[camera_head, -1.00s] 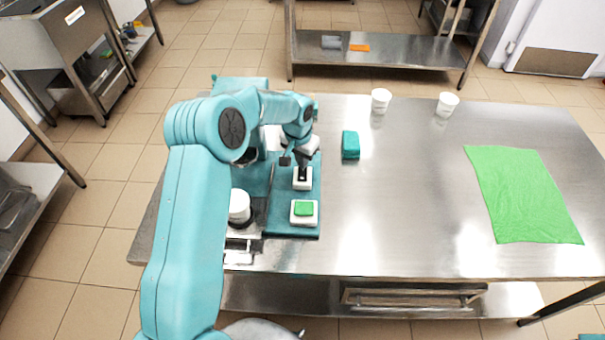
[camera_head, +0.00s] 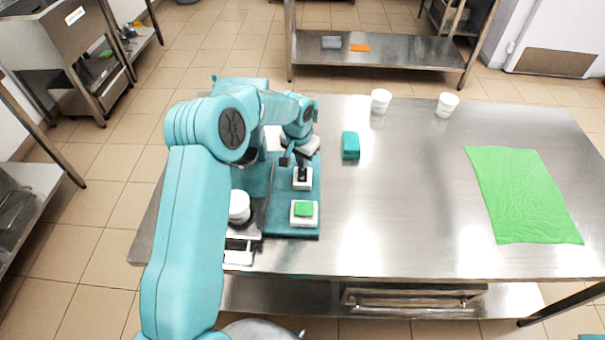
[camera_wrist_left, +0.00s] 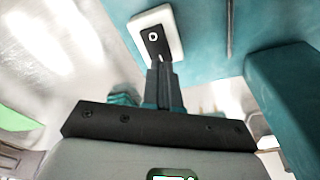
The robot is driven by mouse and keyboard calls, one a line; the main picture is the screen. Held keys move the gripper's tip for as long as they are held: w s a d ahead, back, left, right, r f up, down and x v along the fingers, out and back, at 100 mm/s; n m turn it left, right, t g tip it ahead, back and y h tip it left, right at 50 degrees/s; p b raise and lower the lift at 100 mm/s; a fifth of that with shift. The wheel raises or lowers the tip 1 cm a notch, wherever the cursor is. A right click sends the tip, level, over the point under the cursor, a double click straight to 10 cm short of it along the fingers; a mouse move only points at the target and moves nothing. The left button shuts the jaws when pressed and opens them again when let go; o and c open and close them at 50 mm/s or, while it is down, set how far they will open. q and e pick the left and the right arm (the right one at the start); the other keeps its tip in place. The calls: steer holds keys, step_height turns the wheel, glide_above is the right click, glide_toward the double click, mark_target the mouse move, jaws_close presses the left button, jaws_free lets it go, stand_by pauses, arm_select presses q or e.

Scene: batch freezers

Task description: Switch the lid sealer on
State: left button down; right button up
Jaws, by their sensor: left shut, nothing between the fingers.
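The lid sealer is a teal machine (camera_head: 291,218) at the left of the steel table. On its base sit a white plate with a black rocker switch and, nearer to me, a white plate with a green button (camera_head: 304,209). In the left wrist view the black rocker (camera_wrist_left: 153,39) bears a white ring mark on its far end. My left gripper (camera_head: 303,166) is shut and empty, its fingers pointing down at the switch. In the wrist view the fingertips (camera_wrist_left: 157,64) overlap the rocker's near end; I cannot tell whether they press it. My arm hides part of the sealer.
A white tub (camera_head: 239,207) stands in the sealer's left part. A teal block (camera_head: 350,146) lies right of the machine. Two white cups (camera_head: 381,101) (camera_head: 447,104) stand at the back edge. A green cloth (camera_head: 523,195) lies at the right. The table's middle is clear.

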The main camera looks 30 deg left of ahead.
arm_select(q)
steer(key=shift+w+f, duration=0.1)
stand_by(0.3)
steer(key=shift+f+b, duration=0.8)
steer(key=shift+f, duration=0.15)
stand_by(0.4)
steer(key=shift+r, duration=0.2)
steer(key=shift+r+p, duration=1.9)
steer(key=shift+r, duration=1.55)
steer(key=shift+f, duration=0.1)
